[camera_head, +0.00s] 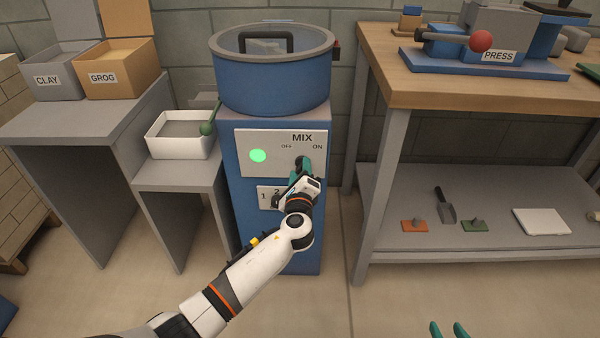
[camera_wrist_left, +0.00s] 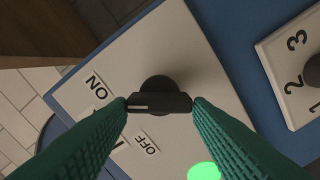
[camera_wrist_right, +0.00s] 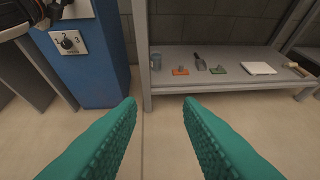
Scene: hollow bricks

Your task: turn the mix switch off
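The mix panel (camera_head: 262,165) is a white plate on the blue mixer, marked OFF and ON, with a lit green lamp (camera_head: 258,156). In the left wrist view the switch (camera_wrist_left: 160,102) is a dark bar knob. Its pale mark points left, nearer the ON label (camera_wrist_left: 97,88) than the OFF label (camera_wrist_left: 147,145). My left gripper (camera_head: 303,163) is at the switch and hides most of it in the head view. Its green fingers (camera_wrist_left: 160,104) are spread at the two ends of the bar, touching or nearly so. My right gripper (camera_wrist_right: 160,103) is open and empty, over the floor.
A numbered dial plate (camera_wrist_right: 68,42) sits below the mix panel. A blue drum (camera_head: 272,75) tops the mixer. A wooden bench (camera_head: 400,92) with a press stands right; its lower shelf (camera_head: 385,235) holds tools. A white tray (camera_head: 180,150) stands left. The floor in front is clear.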

